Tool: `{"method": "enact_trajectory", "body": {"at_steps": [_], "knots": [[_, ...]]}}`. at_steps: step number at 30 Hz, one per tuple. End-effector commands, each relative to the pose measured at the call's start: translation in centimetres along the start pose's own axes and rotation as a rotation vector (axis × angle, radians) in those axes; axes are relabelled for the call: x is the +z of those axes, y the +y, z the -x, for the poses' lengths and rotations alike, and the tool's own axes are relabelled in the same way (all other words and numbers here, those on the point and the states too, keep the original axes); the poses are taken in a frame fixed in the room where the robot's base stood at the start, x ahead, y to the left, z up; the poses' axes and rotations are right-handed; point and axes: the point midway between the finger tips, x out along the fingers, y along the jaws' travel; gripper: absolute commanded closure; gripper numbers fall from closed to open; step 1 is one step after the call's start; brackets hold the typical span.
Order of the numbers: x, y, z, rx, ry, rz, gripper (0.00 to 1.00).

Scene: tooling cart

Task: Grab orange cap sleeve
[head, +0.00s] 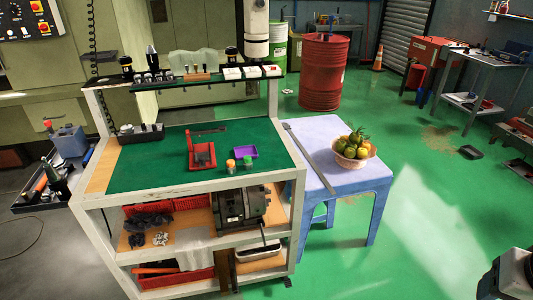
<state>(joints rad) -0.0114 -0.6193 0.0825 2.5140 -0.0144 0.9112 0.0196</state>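A small orange-capped cylinder (231,165), which looks like the orange cap sleeve, stands upright on the green top (150,172) of the tooling cart. It is near the front edge, right of a red stand (201,155). A similar green piece (248,162) stands just to its right, close beside it. No gripper fingers are visible. A grey and black part of my arm (510,276) shows at the bottom right corner, far from the cart, and nothing touches the orange piece.
A purple tray (244,152) lies behind the small cylinders. A raised shelf (190,82) with tools and white boxes runs along the cart's back. A blue table (345,183) with a fruit basket (351,158) and a long bar stands right of the cart.

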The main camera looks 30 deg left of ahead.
Motion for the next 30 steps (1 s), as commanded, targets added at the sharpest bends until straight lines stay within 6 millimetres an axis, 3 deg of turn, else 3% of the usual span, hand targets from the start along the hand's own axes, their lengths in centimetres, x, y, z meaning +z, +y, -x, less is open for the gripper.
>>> {"method": "enact_trajectory", "body": {"at_steps": [8, 14, 23, 30], "knots": [[-6.2, -3.2, -1.4, -0.015, 0.089, 0.087, 0.38], [-12.1, -7.7, -3.1, -0.043, 0.185, 0.173, 0.38], [-19.5, -16.4, -6.1, -0.106, 0.328, 0.299, 0.38], [-23.6, -25.0, -9.1, -0.175, 0.438, 0.399, 0.38]]}}
